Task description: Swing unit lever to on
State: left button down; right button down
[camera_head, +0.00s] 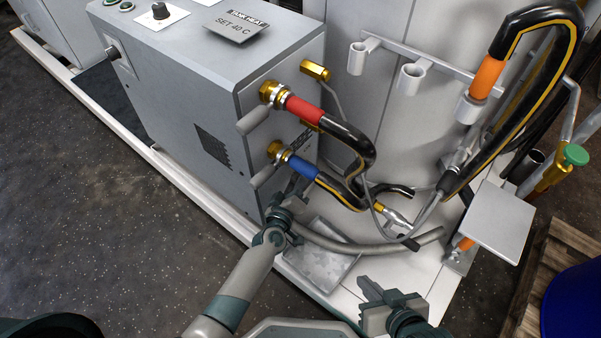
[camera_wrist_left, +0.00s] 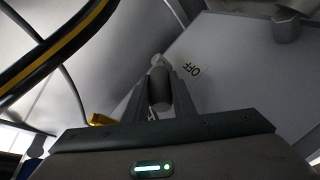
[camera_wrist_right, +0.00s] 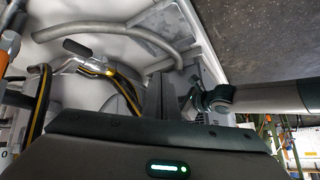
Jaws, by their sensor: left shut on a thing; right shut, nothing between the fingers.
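The unit is a grey box (camera_head: 185,85) with a heat-setting plate on top and red and blue hose ends on its side face. In the left wrist view, a lever with a dark rounded grip (camera_wrist_left: 158,86) stands at this face, beside an "OFF" label (camera_wrist_left: 195,69). My left gripper (camera_wrist_left: 158,92) is shut on the grip. In the head view my left gripper (camera_head: 298,184) is against the side face below the blue hose end, and it hides the lever there. My right gripper (camera_head: 380,292) is shut and empty, low at the front; its fingers also show in the right wrist view (camera_wrist_right: 160,98).
The red hose end (camera_head: 304,111) and blue hose end (camera_head: 302,167) stick out close to my left gripper. A grey pipe (camera_head: 370,246) lies on the pale base beyond my right gripper. A hose with an orange cuff (camera_head: 487,76) stands in a rack at the right.

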pick_arm(q)
jog(key=shift+r+p, duration=0.25)
jog(key=shift+p, duration=0.95)
jog(key=g+p, duration=0.1)
jog(key=p, duration=0.2)
jog(key=shift+w+d+r, duration=0.1)
jog(key=shift+r, duration=0.1)
jog(key=shift+r+p, duration=0.1)
jog(key=shift+p, duration=0.45)
pick_arm(e)
jog(key=s+d+g+h, duration=0.3)
jog(key=s+d+g, duration=0.25)
jog(key=d, duration=0.25)
pick_arm(q)
jog(key=p, duration=0.2)
jog(key=g+p, duration=0.1)
jog(key=p, duration=0.2)
jog(key=shift+w+d+r+m+y, duration=0.1)
jog(key=shift+w+r+m+y, duration=0.1)
jog(key=shift+m+y, duration=0.15)
pick_arm(e)
notch_tip(320, 180, down, 17)
jog(key=d, duration=0.1)
jog(key=shift+s+r, duration=0.1)
pick_arm(q)
jog(key=c, duration=1.5)
grip_release()
jog(key=shift+s, duration=0.1)
